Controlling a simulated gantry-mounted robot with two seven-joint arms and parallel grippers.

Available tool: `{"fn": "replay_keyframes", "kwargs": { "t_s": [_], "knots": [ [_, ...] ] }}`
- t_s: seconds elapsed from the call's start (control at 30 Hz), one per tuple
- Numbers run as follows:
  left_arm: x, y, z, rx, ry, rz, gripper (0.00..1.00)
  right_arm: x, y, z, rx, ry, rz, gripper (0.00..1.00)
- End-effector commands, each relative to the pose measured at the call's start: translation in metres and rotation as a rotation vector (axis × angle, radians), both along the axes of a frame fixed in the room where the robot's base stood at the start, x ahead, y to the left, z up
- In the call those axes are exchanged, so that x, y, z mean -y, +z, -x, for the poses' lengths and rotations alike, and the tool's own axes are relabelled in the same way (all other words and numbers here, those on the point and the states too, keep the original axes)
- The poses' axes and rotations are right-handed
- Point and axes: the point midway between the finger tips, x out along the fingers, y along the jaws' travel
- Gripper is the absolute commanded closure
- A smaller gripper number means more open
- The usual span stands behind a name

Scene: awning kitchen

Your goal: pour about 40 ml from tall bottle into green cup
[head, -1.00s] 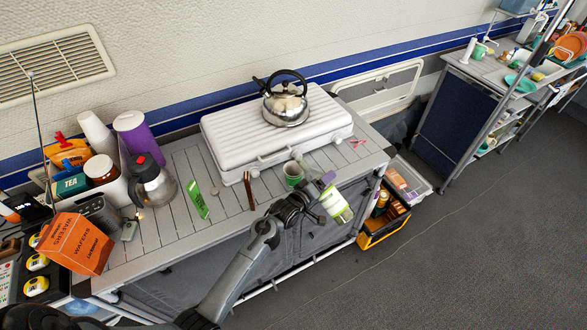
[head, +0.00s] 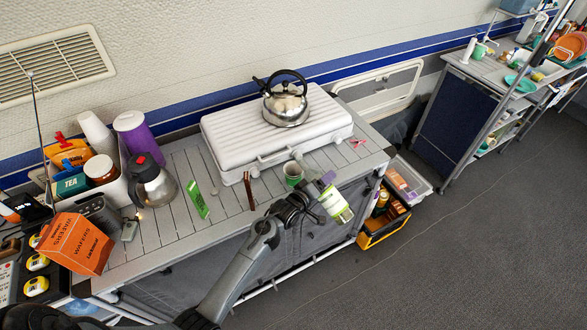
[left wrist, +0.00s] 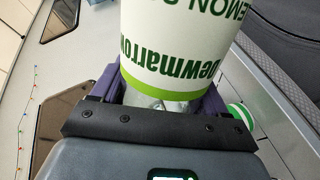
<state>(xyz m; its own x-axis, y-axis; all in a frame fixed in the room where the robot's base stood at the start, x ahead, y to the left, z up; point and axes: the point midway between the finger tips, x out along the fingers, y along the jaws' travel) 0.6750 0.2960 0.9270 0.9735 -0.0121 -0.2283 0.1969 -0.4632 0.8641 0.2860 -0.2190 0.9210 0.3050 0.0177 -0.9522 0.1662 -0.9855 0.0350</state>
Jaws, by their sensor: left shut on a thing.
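The tall bottle (head: 335,204), with a white and green label, is held tilted at the table's front edge. My left gripper (head: 318,188) is shut around it. In the left wrist view the bottle's label (left wrist: 185,45) fills the top middle, between the fingers. The green cup (head: 293,174) stands upright on the table, just left of and behind the gripper. A grey piece (head: 299,157), which looks like the bottle's neck end, shows by the cup's rim. I cannot tell whether liquid is flowing or how full the cup is. My right gripper is not in view.
A white ridged case (head: 225,140) carrying a steel kettle (head: 285,105) lies behind the cup. A brown upright item (head: 249,190) and a green card (head: 196,202) stand to the left.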

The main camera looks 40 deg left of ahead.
Motion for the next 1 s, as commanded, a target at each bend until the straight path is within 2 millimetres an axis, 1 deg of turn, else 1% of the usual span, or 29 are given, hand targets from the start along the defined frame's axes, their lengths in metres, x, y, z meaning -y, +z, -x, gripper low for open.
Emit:
{"fn": "replay_keyframes", "kwargs": {
  "t_s": [0.17,0.37,0.47,0.63,0.73,0.97,1.0],
  "knots": [
    [-0.002,0.006,0.000,0.006,0.000,-0.035,0.65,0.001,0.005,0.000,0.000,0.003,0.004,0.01],
    [-0.010,0.021,-0.001,0.022,0.000,-0.156,0.65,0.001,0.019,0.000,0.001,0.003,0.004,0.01],
    [-0.018,0.029,-0.002,0.034,0.001,-0.252,0.65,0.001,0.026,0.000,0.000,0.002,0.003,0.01],
    [-0.031,0.045,-0.004,0.063,0.000,-0.477,0.65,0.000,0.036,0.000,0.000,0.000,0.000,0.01],
    [-0.030,0.050,-0.003,0.080,-0.001,-0.608,0.65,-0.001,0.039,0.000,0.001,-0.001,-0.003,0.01],
    [-0.037,0.055,-0.004,0.125,0.001,-0.940,0.65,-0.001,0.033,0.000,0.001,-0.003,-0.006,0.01],
    [-0.037,0.071,-0.005,0.127,0.003,-0.938,0.65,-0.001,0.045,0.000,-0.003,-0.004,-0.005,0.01]
  ]
}}
